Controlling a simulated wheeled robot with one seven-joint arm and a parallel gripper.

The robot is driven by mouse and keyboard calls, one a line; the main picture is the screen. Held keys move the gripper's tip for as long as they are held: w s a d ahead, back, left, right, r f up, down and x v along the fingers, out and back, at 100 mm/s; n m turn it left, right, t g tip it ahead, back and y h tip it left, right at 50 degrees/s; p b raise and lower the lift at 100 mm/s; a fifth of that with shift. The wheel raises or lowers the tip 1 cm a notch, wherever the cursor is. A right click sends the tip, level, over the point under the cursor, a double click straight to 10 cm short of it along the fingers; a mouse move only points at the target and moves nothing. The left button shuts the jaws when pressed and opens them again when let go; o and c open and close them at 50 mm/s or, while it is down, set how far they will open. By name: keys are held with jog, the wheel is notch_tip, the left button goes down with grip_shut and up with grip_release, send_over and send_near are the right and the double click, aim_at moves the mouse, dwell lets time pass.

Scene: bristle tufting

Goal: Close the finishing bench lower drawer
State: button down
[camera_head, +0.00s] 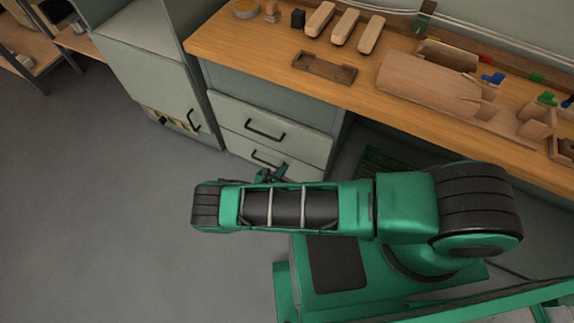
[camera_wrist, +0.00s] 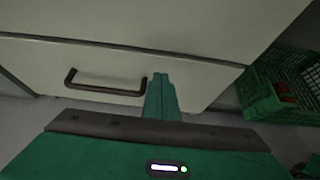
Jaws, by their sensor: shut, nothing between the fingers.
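The finishing bench has a pale upper drawer (camera_head: 240,117) and a pale lower drawer (camera_head: 300,170) below it, each with a dark bar handle. My gripper (camera_head: 272,174) is low in front of the lower drawer, partly hidden by my arm. In the wrist view, my green fingers (camera_wrist: 160,82) are together and empty, with their tips at the lower drawer front, just right of its handle (camera_wrist: 105,84). I cannot tell whether they touch it. The lower drawer front looks almost flush with the upper one; any small gap is hard to judge.
The wooden bench top (camera_head: 235,50) carries brush blocks, a small tray (camera_head: 324,68) and other parts. A green crate (camera_wrist: 280,88) stands on the floor right of the drawers. A grey cabinet (camera_head: 150,75) stands at left. Floor at left is clear.

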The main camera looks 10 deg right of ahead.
jog(key=v, duration=1)
jog(key=shift+a, duration=0.2)
